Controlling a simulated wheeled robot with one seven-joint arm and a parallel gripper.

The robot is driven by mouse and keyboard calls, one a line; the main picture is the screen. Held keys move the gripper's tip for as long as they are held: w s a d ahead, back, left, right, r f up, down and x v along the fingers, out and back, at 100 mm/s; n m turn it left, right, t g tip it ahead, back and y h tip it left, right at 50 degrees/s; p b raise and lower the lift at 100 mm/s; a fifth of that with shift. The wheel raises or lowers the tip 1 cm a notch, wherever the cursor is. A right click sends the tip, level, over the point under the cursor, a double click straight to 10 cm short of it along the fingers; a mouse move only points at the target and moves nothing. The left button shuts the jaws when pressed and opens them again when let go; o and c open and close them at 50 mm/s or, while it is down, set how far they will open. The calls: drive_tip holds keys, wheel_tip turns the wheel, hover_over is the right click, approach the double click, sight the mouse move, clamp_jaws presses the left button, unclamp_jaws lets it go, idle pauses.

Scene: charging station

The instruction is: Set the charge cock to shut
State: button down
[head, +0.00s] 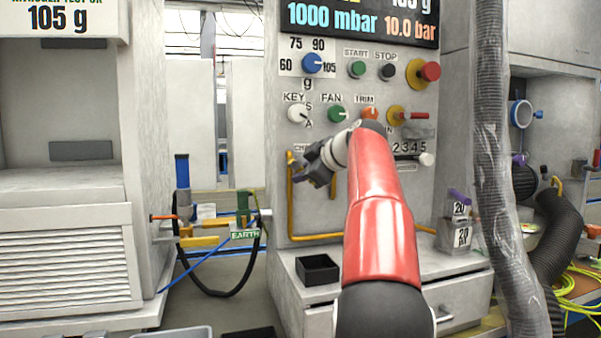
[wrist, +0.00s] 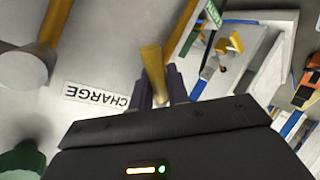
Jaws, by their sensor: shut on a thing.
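The charge cock shows in the wrist view as a yellow lever (wrist: 152,62) standing up between the two dark purple fingers of my gripper (wrist: 158,86). The fingers are shut on it. The CHARGE label (wrist: 95,94) is on the panel beside it, upside down in this view. In the head view my gripper (head: 300,176) is at the panel's lower left, in front of the yellow pipe (head: 291,212). There it hides the cock and most of the label, so I cannot tell the lever's exact setting from the head view.
Above are the KEY knob (head: 297,113), green FAN knob (head: 337,114), orange TRIM knob (head: 370,113) and a red-handled yellow cock (head: 398,115). A black open box (head: 317,269) stands on the ledge below. A grey hose (head: 494,190) hangs at right. The EARTH clamp (head: 244,235) is at left.

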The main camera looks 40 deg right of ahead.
drive_tip(key=shift+d+r+n+g+h+p, duration=0.1)
drive_tip(key=shift+r+n+g+h+p, duration=0.2)
drive_tip(key=shift+n+h, duration=0.2)
drive_tip(key=shift+d+r+n+g+h+p, duration=0.1)
drive_tip(key=shift+r+n+g+h+p, duration=0.15)
drive_tip(key=shift+n+g+h, duration=0.2)
drive_tip(key=shift+s+d+r+n+g+h+p, duration=0.1)
drive_tip(key=shift+r+n+g+h+p, duration=0.15)
drive_tip(key=shift+n+h, duration=0.4)
drive_tip(key=shift+r+n+g+h+p, duration=0.15)
drive_tip(key=shift+n+g+h+p, duration=0.15)
drive_tip(key=shift+n+h, duration=0.3)
drive_tip(key=c, duration=1.4)
unclamp_jaws()
drive_tip(key=shift+s, duration=0.1)
drive_tip(key=v, duration=0.7)
drive_tip(key=shift+s+a+r, duration=0.2)
